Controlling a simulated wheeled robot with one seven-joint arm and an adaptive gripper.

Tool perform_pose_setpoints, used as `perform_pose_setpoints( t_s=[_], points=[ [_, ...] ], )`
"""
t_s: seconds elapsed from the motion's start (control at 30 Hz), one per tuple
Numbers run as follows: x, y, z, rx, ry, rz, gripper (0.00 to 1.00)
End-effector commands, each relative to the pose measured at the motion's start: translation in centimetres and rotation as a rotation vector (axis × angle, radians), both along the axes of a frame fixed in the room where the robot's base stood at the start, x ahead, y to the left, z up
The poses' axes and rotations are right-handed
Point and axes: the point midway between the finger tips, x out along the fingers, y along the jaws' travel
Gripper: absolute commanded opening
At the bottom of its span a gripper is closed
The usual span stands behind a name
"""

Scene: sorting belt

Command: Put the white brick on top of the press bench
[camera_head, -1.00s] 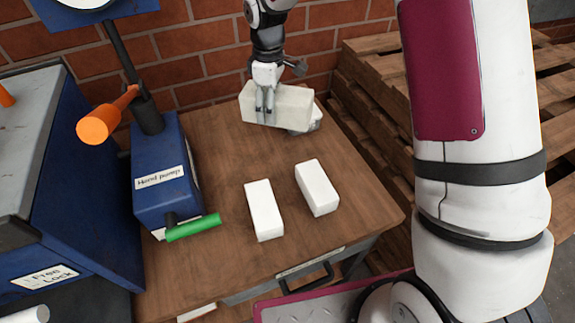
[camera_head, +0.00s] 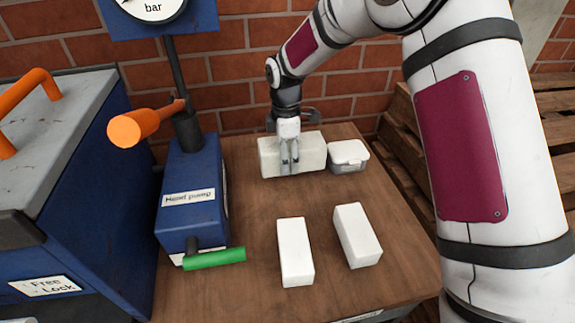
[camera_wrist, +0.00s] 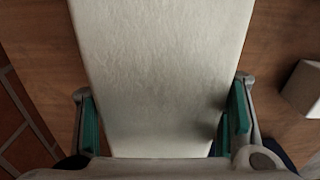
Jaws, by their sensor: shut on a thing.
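My gripper (camera_head: 289,152) is shut on a large off-white brick (camera_head: 312,157), over the far part of the wooden bench top (camera_head: 255,225). In the wrist view the brick (camera_wrist: 160,60) fills the middle, between the teal pads of my gripper (camera_wrist: 164,115). I cannot tell whether the brick's underside touches the wood. Two smaller white bricks (camera_head: 295,252) (camera_head: 357,236) lie side by side on the near part of the bench.
A small lidded grey-white box (camera_head: 348,156) stands just right of the held brick. The blue hand pump (camera_head: 190,200) with a green handle (camera_head: 214,258) is on the left. A brick wall (camera_head: 240,65) is behind; wooden pallets (camera_head: 408,135) are at right.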

Motion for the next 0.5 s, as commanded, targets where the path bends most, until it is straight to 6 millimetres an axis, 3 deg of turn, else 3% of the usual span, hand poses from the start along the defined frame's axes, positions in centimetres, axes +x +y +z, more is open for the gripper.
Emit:
perform_pose_setpoints(
  t_s=[0.2, 0.5],
  points=[
    [0.0, 0.0, -2.8, -0.001, 0.001, -0.001, 0.22],
    [0.0, 0.0, -3.0, 0.000, -0.001, -0.001, 0.22]
  ],
)
